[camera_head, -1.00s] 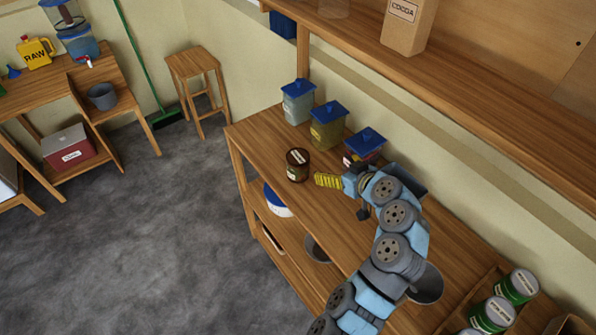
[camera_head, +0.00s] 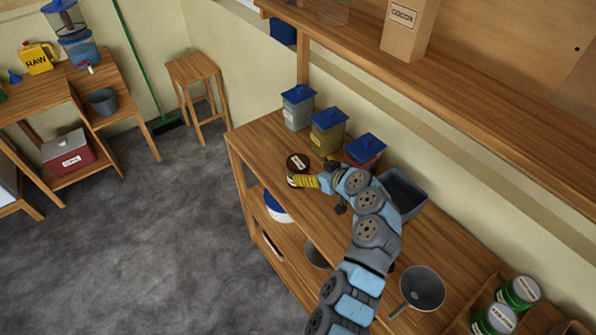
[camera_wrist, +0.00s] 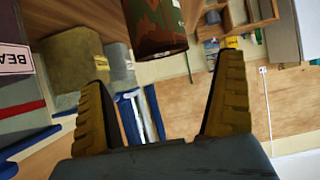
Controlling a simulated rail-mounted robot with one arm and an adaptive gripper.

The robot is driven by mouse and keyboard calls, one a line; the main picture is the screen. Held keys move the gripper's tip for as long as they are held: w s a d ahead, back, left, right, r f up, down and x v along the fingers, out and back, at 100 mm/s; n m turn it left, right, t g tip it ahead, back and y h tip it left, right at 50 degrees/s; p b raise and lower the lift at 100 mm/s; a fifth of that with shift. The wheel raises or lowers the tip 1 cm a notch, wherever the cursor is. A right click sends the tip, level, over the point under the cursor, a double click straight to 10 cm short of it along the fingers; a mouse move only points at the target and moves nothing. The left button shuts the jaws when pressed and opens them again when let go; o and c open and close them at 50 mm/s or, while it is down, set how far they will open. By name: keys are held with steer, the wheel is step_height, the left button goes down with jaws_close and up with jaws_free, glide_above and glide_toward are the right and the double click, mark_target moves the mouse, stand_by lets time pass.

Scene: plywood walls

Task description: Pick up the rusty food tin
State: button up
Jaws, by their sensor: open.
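The rusty food tin (camera_head: 297,163) is a dark brown can with a pale label, standing upright near the far left end of the wooden counter (camera_head: 262,133). In the wrist view the tin (camera_wrist: 156,25) shows rust-brown and green patches at the top middle. My gripper (camera_head: 300,181) has yellow ribbed fingers and is at the tin's near side, overlapping its lower part in the head view. In the wrist view my gripper (camera_wrist: 162,85) is open, its two fingers wide apart. The tin appears beyond the fingertips and roughly between them.
Three blue-lidded containers stand along the wall: a grey one (camera_head: 298,110), a yellow one (camera_head: 327,132) and a red one (camera_head: 365,152) close to my arm. A shelf (camera_head: 470,85) overhangs.

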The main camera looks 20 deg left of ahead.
mark_target(302, 167)
steer(key=shift+x, duration=1.1)
steer(key=shift+w+a+f, duration=0.2)
steer(key=shift+a+f, duration=0.05)
steer(key=shift+a, duration=0.2)
steer(key=shift+w+a, duration=0.1)
steer(key=shift+x, duration=1)
steer(key=shift+w+a+f, duration=0.1)
steer(key=shift+a+f, duration=0.2)
steer(key=shift+f, duration=0.1)
steer(key=shift+x, duration=1)
